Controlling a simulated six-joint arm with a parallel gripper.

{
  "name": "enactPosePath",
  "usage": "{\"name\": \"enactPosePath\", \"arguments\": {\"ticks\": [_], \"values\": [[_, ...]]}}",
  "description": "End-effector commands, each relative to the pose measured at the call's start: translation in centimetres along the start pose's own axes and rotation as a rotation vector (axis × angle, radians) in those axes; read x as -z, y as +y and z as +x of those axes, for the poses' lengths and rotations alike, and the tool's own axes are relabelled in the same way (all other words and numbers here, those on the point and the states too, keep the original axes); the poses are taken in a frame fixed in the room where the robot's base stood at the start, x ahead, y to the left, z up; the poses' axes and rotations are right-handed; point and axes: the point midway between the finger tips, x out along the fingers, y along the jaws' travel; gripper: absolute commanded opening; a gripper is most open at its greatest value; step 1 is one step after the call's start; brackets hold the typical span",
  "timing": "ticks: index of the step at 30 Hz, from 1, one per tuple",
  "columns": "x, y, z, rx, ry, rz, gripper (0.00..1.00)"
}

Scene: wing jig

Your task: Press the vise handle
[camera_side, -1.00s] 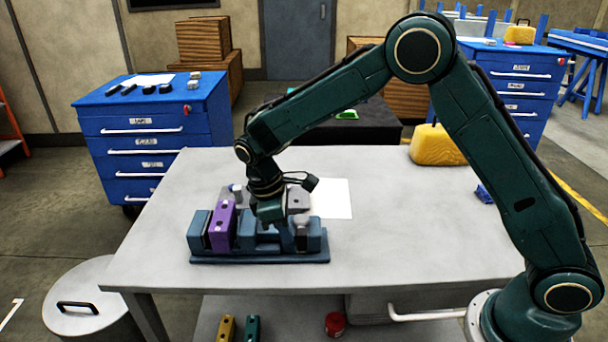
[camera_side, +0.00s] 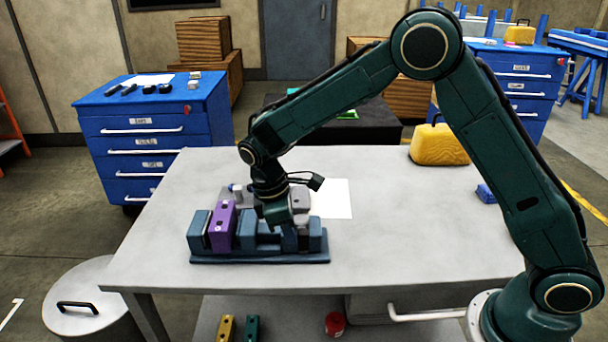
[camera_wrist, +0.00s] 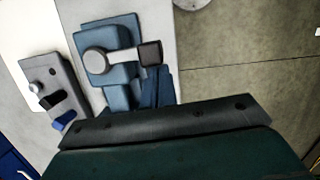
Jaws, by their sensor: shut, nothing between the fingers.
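The blue vise (camera_side: 290,258) sits on the near left part of the grey table, with a purple block (camera_side: 222,226) standing in it toward its left end. In the wrist view the vise (camera_wrist: 122,97) shows a round grey knob (camera_wrist: 95,62) and a light bar running to a dark square end (camera_wrist: 150,53), which looks like the handle. My gripper (camera_side: 276,222) is shut and empty, pointing down over the right half of the vise. It hides part of the vise there, and I cannot tell whether it touches. My gripper's dark edge (camera_wrist: 165,122) spans the lower wrist view.
A grey fixture with small pegs (camera_wrist: 67,92) stands beside the vise. A white sheet (camera_side: 333,198) lies behind on the table (camera_side: 400,235). A yellow case (camera_side: 438,146) and a small blue piece (camera_side: 486,193) are at the right. The table's middle right is clear.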

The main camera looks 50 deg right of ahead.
Motion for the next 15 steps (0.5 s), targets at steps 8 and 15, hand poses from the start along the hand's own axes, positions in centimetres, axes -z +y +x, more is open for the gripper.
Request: {"name": "enactPosePath", "arguments": {"ticks": [8,15], "values": [[-1.0,-0.3,0.3,-0.021,-0.003,-0.087,0.00],[-2.9,-0.6,0.7,-0.065,-0.003,-0.264,0.00]]}}
